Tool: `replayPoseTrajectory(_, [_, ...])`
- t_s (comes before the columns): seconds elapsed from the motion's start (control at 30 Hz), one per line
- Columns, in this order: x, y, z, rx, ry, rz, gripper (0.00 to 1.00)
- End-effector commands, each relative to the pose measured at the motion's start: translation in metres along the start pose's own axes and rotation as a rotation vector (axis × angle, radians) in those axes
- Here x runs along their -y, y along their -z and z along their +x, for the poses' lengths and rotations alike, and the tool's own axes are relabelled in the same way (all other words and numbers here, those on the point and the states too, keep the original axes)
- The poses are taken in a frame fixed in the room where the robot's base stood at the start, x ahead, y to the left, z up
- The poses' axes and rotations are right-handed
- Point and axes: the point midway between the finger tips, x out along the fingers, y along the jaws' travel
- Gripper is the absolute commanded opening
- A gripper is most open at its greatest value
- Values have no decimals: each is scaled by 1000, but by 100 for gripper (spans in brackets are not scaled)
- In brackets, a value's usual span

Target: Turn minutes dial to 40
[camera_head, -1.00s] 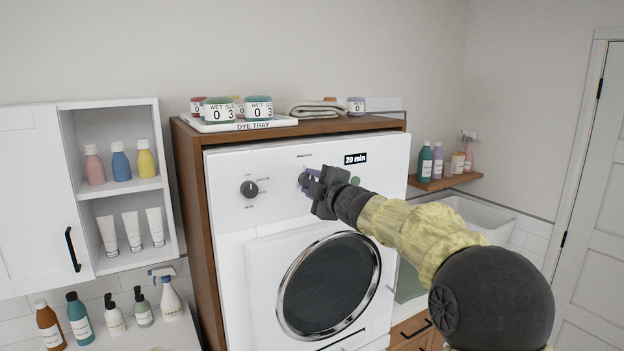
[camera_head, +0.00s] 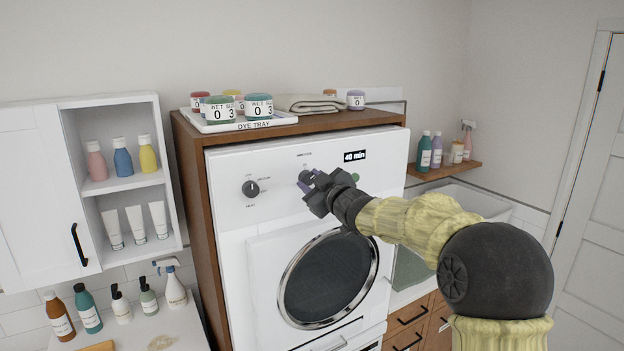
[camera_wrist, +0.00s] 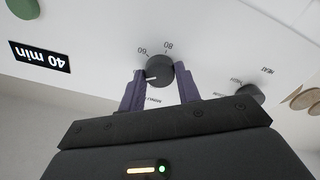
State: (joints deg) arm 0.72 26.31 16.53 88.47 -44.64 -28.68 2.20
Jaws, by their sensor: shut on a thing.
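The minutes dial is a dark round knob (camera_wrist: 160,70) on the white front panel (camera_head: 230,165) of the machine. In the wrist view its white pointer mark faces left and printed numbers 60 and 80 show beside it. My gripper (camera_wrist: 160,88) has its two purple fingers on either side of the dial and is shut on it. In the head view my gripper (camera_head: 308,182) reaches the panel and mostly hides the dial. The display (camera_head: 355,156) reads "40 min"; it also shows upside down in the wrist view (camera_wrist: 40,56).
A second dark dial (camera_head: 250,188) sits left of my gripper. A green button (camera_head: 354,177) is below the display. The round door (camera_head: 328,280) is below. A dye tray (camera_head: 240,125) with several jars and a folded towel (camera_head: 308,103) lie on top.

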Motion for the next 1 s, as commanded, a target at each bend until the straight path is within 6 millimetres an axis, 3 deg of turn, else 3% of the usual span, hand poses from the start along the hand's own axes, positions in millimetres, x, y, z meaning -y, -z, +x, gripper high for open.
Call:
replayPoseTrajectory(0.47, [1, -3, 0, 5, 2, 19, 10])
replayPoseTrajectory(0.5, [1, -3, 0, 5, 2, 19, 39])
replayPoseTrajectory(0.6, [1, -2, 0, 4, 1, 19, 55])
replayPoseTrajectory(1.0, [0, -2, -6, 1, 0, 17, 55])
